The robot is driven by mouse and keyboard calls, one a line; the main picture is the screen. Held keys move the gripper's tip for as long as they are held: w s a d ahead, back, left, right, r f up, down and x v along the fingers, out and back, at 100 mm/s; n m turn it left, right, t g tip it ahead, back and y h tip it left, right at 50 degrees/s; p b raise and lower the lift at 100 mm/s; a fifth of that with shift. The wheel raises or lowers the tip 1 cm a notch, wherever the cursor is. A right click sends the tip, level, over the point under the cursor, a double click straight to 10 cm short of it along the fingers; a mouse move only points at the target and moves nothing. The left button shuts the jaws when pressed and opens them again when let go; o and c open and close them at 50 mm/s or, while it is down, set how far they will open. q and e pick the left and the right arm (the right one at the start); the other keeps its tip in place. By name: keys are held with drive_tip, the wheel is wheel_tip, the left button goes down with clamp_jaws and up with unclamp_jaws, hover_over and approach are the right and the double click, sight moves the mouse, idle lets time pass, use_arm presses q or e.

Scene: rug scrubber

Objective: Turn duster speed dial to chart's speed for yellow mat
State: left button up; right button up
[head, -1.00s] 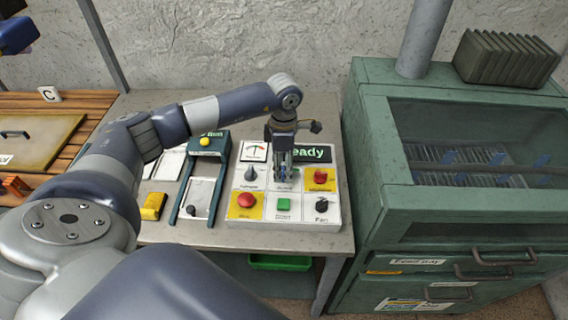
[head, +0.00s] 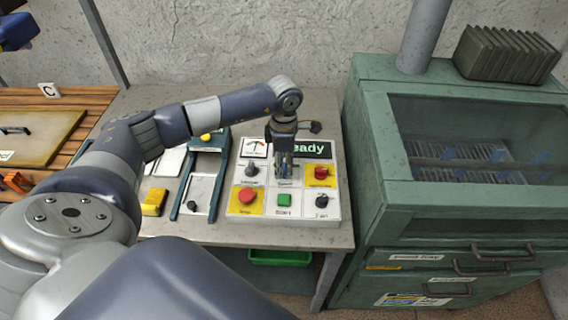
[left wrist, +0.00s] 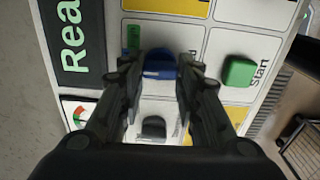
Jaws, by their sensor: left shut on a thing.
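My left gripper (head: 284,170) points down over the middle of a white control panel (head: 265,212). In the left wrist view, its fingers (left wrist: 160,88) are closed around the sides of a blue dial (left wrist: 158,70), with a small green mark beside it. The fingers hide most of this dial in the head view. A grey dial (head: 252,169) is left of it and a black fan dial (head: 322,200) is at lower right. The dial's scale is too small to read. I cannot make out a speed chart or a yellow mat. My right gripper is not in view.
The panel has a "Ready" display (head: 308,147), a gauge (head: 255,148), red buttons on yellow (head: 247,195) and (head: 320,172), and a green Start button (head: 284,199). A yellow block (head: 154,202) lies left. A green windowed machine (head: 455,225) stands right.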

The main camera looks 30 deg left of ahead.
sight(284, 168)
use_arm(q)
drive_tip(key=shift+f+n+b, duration=0.1)
drive_tip(key=shift+n+b, duration=0.25)
drive_tip(key=shift+n, duration=0.05)
drive_tip(key=n+b, duration=0.2)
drive_tip(key=n, duration=0.1)
drive_tip(key=shift+d+n+b, duration=0.1)
drive_tip(key=shift+n+b, duration=0.6)
drive_tip(key=shift+n, duration=1.2)
drive_tip(key=shift+o, duration=0.2)
drive_tip(key=o, duration=1)
drive_tip(key=shift+s, duration=0.1)
drive_tip(key=shift+o, duration=0.2)
drive_tip(key=shift+r, duration=0.2)
wheel_tip(284, 168, up, 12)
drive_tip(key=shift+f, duration=0.1)
